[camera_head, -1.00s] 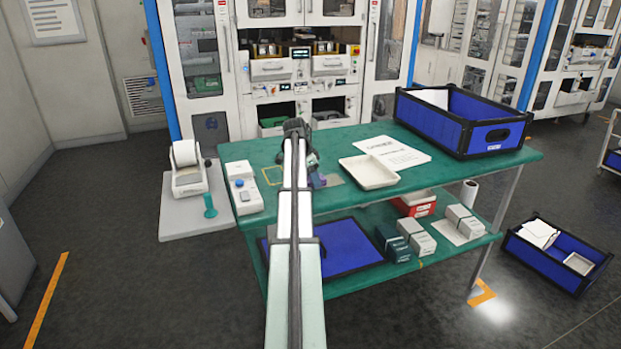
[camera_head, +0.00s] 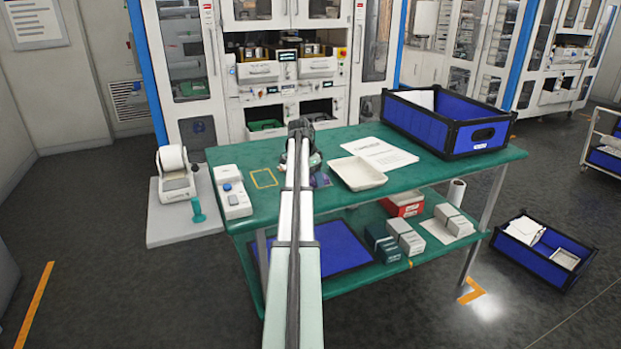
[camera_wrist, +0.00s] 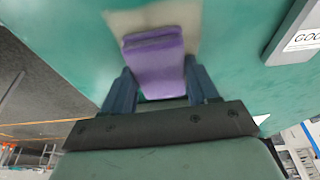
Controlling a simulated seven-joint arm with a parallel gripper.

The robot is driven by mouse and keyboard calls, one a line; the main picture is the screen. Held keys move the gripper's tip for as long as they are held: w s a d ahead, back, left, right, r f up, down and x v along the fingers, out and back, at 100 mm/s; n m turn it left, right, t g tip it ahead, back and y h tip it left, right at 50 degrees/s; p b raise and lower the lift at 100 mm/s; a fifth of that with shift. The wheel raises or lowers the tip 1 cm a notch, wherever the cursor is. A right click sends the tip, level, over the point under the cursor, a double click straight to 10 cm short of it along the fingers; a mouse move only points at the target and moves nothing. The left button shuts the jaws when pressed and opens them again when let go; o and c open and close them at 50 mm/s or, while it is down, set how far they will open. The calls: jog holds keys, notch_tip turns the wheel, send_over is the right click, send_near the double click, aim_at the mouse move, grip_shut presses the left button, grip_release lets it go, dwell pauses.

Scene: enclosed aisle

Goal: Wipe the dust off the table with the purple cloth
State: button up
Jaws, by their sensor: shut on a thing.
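My gripper (camera_wrist: 162,88) is shut on the purple cloth (camera_wrist: 153,60), which is a folded pad between the two dark fingers in the wrist view. A pale beige dust patch (camera_wrist: 124,20) on the green table (camera_wrist: 60,30) shows around the far end of the cloth. The cloth appears to be at or just above the patch; I cannot tell if it touches. In the head view, the table (camera_head: 245,155) stands ahead. A little of the purple cloth (camera_head: 321,180) shows right of my arm, which hides most of my gripper.
A white tray (camera_head: 357,174), a paper sheet (camera_head: 388,154) and a blue crate (camera_head: 450,138) lie right of my arm on the table. A yellow outline (camera_head: 264,179) marks bare tabletop left of my arm.

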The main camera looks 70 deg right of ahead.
jog(key=shift+s+d, duration=2)
jog(key=shift+d, duration=0.05)
jog(key=shift+f, duration=0.1)
jog(key=shift+a, duration=0.1)
